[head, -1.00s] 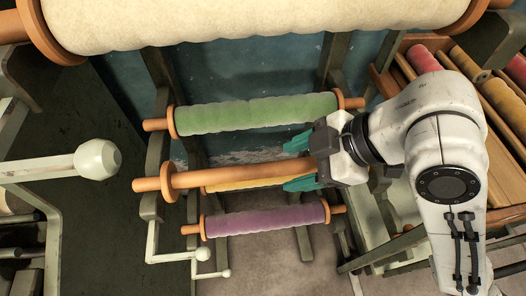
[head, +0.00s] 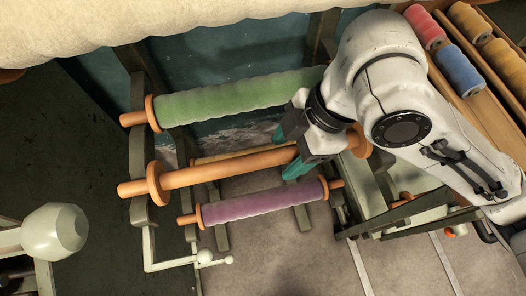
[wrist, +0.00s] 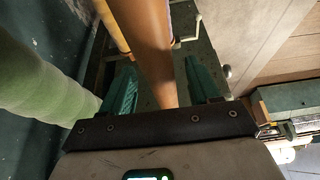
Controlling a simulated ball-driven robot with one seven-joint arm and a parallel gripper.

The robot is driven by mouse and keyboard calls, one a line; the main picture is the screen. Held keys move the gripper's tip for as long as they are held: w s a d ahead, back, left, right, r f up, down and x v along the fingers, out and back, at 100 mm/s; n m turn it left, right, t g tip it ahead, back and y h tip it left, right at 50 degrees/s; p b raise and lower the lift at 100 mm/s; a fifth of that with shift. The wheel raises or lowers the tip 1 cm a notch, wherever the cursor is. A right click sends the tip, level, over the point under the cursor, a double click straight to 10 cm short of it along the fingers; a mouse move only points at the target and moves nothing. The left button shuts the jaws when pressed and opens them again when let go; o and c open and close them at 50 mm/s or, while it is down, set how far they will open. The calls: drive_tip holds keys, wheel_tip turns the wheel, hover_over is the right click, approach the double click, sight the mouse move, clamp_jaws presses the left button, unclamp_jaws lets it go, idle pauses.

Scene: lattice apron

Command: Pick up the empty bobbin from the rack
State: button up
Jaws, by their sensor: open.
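The empty bobbin (head: 220,170) is a bare orange-brown rod with a round flange near its left end. It lies across the rack (head: 140,212) between a green roll and a purple roll. My gripper (head: 287,154) is open at the right part of the bobbin, with one teal finger above it and one below in the head view. In the wrist view, the bobbin (wrist: 148,45) runs between the two open fingers of my gripper (wrist: 161,66). I cannot tell whether either finger touches it. My arm hides part of the bobbin's right end.
The green roll (head: 235,103) lies above the bobbin and the purple roll (head: 262,203) below. A yellow roll (head: 232,156) shows partly behind it. A large cream roll (head: 150,25) crosses the top. A crate of coloured spools (head: 460,68) stands at the right. A crank (head: 190,262) hangs lower left.

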sight(260, 156)
drive_tip(key=a, duration=0.1)
drive_tip(key=s+a, duration=0.1)
drive_tip(key=a, duration=0.3)
drive_tip(key=shift+s+a+f+p, duration=0.2)
drive_tip(key=shift+s+f+p, duration=0.05)
drive_tip(key=shift+s+p, duration=0.05)
drive_tip(key=shift+f, duration=0.35)
drive_tip(key=shift+a, duration=0.1)
clamp_jaws()
